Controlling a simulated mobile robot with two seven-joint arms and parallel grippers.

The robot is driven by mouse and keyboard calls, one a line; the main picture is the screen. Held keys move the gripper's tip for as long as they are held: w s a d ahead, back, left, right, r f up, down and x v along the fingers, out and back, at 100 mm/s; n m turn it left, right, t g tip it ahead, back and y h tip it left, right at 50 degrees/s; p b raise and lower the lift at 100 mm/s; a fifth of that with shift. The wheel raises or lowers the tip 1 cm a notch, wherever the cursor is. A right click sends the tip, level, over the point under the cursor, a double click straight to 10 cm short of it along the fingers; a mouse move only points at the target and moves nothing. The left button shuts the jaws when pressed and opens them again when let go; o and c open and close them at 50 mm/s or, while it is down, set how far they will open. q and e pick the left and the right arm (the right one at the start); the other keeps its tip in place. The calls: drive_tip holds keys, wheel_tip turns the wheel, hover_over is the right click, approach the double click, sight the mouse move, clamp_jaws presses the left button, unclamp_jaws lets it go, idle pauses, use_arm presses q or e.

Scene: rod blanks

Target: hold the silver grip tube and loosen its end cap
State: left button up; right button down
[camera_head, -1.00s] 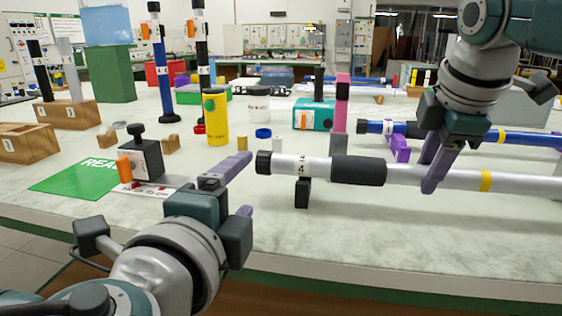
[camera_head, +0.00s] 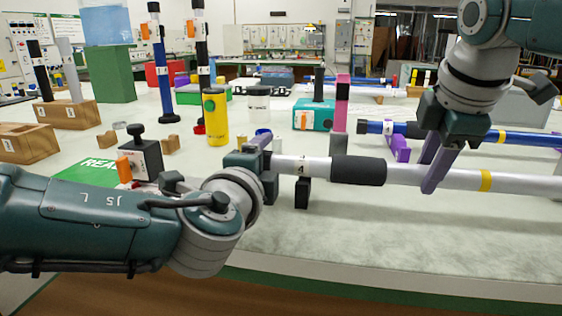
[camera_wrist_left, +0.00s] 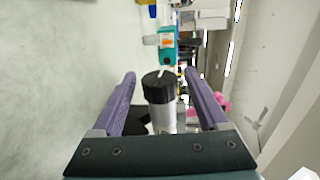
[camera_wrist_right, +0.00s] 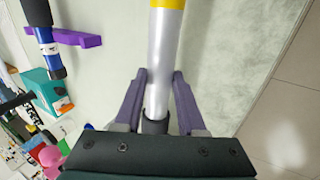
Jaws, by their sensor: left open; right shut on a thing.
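The silver grip tube (camera_head: 415,174) lies level above the table, with a black grip sleeve, a yellow band and a label 4 near its left end. My right gripper (camera_head: 434,178) is shut on the tube just right of the black sleeve; the right wrist view shows the tube (camera_wrist_right: 163,55) between its fingers. My left gripper (camera_head: 264,150) is at the tube's left end and hides the end cap in the head view. In the left wrist view the black end cap (camera_wrist_left: 158,86) sits between the open purple fingers, with a gap on each side.
A blue tube (camera_head: 500,136) lies behind on a purple stand (camera_head: 398,148). A yellow cylinder (camera_head: 215,118) and a black clamp block (camera_head: 142,158) stand to the left. The front table area is clear.

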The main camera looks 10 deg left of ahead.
use_arm(q)
drive_tip(key=shift+c, duration=0.4)
clamp_jaws()
